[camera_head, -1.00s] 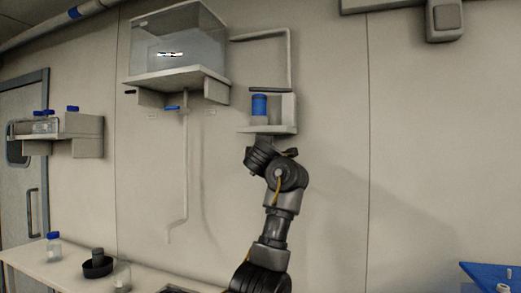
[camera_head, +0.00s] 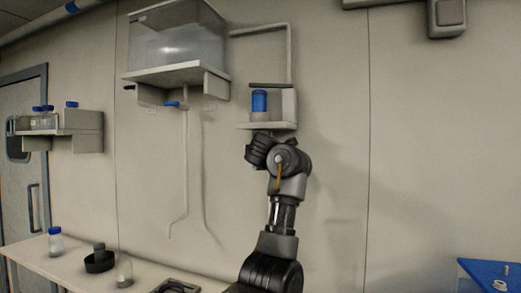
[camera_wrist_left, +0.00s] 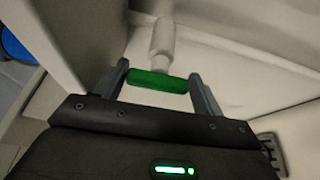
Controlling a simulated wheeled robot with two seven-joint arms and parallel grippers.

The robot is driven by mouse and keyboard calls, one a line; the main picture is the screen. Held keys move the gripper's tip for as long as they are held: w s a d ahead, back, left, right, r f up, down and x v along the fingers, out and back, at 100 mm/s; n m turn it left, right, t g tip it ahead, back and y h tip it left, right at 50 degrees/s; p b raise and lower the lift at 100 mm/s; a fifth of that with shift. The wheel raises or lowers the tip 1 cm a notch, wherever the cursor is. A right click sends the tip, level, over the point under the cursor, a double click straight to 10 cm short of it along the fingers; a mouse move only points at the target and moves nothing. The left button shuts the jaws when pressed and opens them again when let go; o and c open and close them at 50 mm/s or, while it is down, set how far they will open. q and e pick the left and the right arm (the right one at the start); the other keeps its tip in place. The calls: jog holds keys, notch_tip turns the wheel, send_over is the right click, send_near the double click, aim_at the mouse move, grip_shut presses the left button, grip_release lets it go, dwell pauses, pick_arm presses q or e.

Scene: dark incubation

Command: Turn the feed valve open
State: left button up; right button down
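A green bar-shaped handle (camera_wrist_left: 157,82) on a pale round stem (camera_wrist_left: 162,42) shows in the left wrist view. My left gripper (camera_wrist_left: 159,87) has its two fingers wide apart, one at each end of the handle. I cannot tell whether either finger touches it. In the head view, the arm rises from the bottom centre to just below a small wall shelf (camera_head: 283,126). Its fingers and the green handle are hidden there. A separate blue valve handle (camera_head: 172,104) sits on the pipe under the clear tank (camera_head: 180,45). My right gripper is out of view.
A blue-capped container (camera_head: 259,102) stands on the small shelf. A left wall shelf (camera_head: 85,132) holds blue-capped bottles. The bench (camera_head: 60,268) carries a bottle (camera_head: 55,243) and a black dish (camera_head: 99,262). A blue rack (camera_head: 490,272) is at lower right.

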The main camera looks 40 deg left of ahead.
pick_arm(q)
jog(key=shift+o, duration=1.1)
